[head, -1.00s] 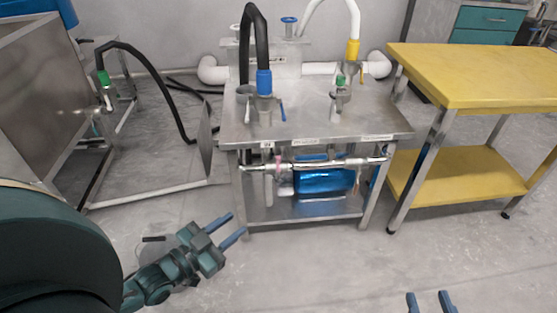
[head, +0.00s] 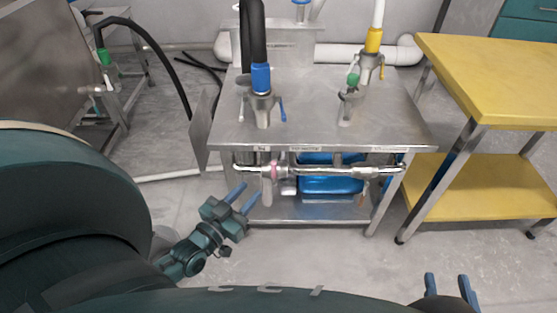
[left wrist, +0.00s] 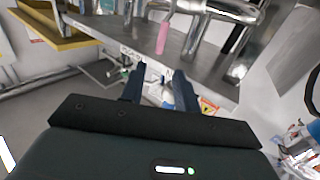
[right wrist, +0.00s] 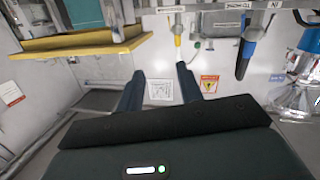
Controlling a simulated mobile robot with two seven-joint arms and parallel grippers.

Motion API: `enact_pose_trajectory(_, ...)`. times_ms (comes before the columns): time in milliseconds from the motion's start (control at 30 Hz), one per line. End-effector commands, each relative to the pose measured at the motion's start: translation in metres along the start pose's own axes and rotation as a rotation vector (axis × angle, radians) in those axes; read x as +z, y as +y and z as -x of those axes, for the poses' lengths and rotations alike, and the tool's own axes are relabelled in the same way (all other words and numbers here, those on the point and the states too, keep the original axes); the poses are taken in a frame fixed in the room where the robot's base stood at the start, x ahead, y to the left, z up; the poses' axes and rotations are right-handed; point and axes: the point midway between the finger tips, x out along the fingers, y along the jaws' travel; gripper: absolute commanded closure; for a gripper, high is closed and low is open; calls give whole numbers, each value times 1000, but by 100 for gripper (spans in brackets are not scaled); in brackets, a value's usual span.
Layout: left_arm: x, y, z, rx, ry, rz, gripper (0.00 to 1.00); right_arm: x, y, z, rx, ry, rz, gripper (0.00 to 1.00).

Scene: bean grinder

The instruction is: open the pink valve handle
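The pink valve handle (head: 274,170) is on the metal pipe (head: 335,171) along the front of the steel table, below its top. In the left wrist view the pink handle (left wrist: 163,38) hangs beyond and above the fingertips. My left gripper (head: 247,195) is open and empty, below and left of the handle, apart from it; its spread fingers also show in the left wrist view (left wrist: 159,75). My right gripper (head: 447,281) is open and empty at the lower right, away from the valve; it also shows in the right wrist view (right wrist: 160,72).
The steel table (head: 318,125) carries hoses and taps, including a blue-collared one (head: 262,80). A blue object (head: 331,182) sits behind the pipe above the lower shelf. A yellow table (head: 490,85) stands at the right. Floor in front is clear.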

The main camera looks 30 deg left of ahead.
Motion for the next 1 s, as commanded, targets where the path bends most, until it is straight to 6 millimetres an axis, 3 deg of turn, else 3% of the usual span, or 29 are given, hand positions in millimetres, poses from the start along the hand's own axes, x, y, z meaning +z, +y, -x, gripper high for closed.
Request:
enact_pose_trajectory(500,1,0,-100,1,3,1,69,2,-12,0,-21,168,51,64)
enact_pose_trajectory(700,0,0,-117,1,1,1,69,0,-15,1,-27,204,62,64)
enact_pose_trajectory(1000,0,0,-119,1,0,0,69,-1,-15,1,-28,210,63,64)
